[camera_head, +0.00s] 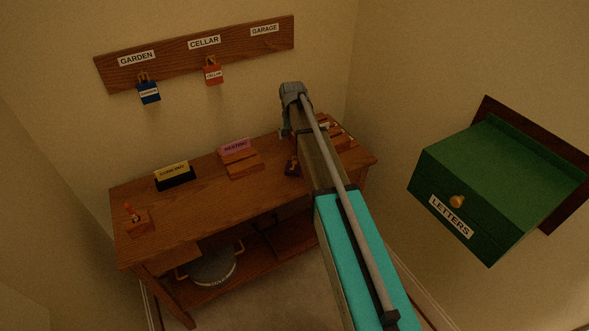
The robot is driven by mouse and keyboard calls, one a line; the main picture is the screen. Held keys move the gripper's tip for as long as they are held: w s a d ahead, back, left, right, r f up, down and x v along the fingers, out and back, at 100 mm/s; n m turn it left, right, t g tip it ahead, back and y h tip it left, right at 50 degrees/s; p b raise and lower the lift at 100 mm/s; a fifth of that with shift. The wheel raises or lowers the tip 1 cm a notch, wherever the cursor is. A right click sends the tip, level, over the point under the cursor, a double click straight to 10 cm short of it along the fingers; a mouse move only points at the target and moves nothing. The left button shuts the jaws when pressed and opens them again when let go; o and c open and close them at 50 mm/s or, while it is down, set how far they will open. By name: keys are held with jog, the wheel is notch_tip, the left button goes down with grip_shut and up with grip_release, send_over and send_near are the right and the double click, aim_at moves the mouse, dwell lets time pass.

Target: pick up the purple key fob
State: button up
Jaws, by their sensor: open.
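I cannot make out a clearly purple key fob. A small dark object (292,166) sits on the desk close to the left of my arm. Its colour is too dim to tell, so I cannot say whether it is the fob. My arm reaches up from the lower right to a grey joint above the back of the desk. My gripper does not show and seems hidden behind the arm. A small grey part of my arm shows left of it, below the joint.
The wooden desk (205,200) holds a yellow-labelled block (172,171), a pink-labelled block (236,147) and an orange-topped piece (131,213). Blue (149,93) and red (213,75) fobs hang on the wall rack (172,59); its GARAGE place is empty. A green letter box (490,180) juts out at right.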

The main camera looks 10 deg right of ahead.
jog(key=shift+f, duration=0.15)
jog(key=b, duration=0.9)
send_over(293, 166)
notch_tip(293, 166, down, 8)
jog(key=shift+f, duration=0.2)
jog(key=shift+d+f+b, duration=0.1)
jog(key=shift+f+b, duration=2.3)
jog(key=shift+f, duration=0.2)
jog(key=c, duration=0.9)
jog(key=shift+r, duration=0.15)
